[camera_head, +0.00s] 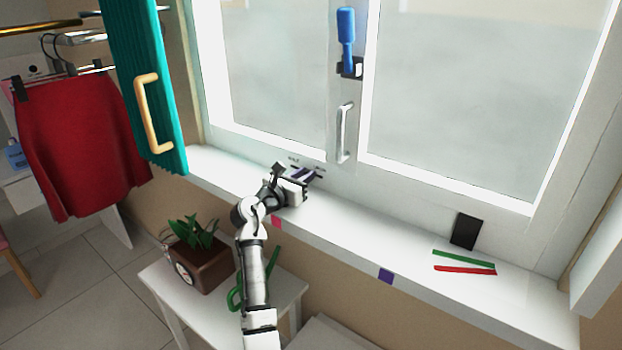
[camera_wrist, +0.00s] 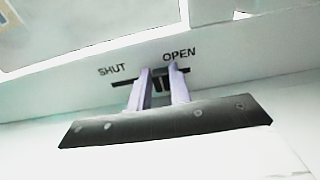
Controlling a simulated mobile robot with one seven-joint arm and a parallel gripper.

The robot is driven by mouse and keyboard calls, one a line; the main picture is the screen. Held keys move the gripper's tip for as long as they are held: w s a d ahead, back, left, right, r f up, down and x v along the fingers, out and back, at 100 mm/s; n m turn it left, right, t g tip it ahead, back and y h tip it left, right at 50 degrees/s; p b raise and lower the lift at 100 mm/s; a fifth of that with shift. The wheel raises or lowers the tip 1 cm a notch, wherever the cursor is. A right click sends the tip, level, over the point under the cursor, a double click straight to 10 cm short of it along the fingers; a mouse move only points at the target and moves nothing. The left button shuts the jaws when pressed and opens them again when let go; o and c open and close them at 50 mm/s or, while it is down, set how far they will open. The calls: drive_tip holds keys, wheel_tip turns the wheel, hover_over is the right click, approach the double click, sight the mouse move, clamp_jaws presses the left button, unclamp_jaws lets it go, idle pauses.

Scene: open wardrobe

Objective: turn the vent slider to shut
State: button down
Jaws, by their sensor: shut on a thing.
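The vent slot (camera_wrist: 122,83) is a thin dark line in the white window frame, with the word SHUT above its left part and OPEN above its right part. My gripper (camera_wrist: 159,74) has its two pale purple fingers at the slot, between the two words and nearer OPEN. It is shut on the slider knob (camera_wrist: 158,84), which is mostly hidden between the fingers. In the head view my gripper (camera_head: 311,175) reaches the lower window frame, just above the sill, and covers most of the vent.
A silver window handle (camera_head: 344,133) and a blue-handled tool (camera_head: 346,27) are above right. The white sill (camera_head: 340,232) carries a black block (camera_head: 465,231) and green and red strips at right. A potted plant (camera_head: 200,258) stands on a small table below.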

sight(292, 163)
drive_tip(key=w+a, duration=0.2)
drive_tip(key=a, duration=0.1)
drive_tip(key=w+a, duration=0.1)
drive_tip(key=a, duration=0.1)
drive_tip(key=shift+w, duration=0.3)
drive_tip(key=shift+w+a+r, duration=0.1)
drive_tip(key=shift+a, duration=0.15)
drive_tip(key=c, duration=1.3)
unclamp_jaws()
drive_tip(key=shift+w+a, duration=0.1)
drive_tip(key=shift+s+a+b, duration=0.2)
drive_tip(key=shift+s+b, duration=0.15)
drive_tip(key=shift+s, duration=0.05)
drive_tip(key=b+v, duration=0.2)
drive_tip(key=v, duration=1.1)
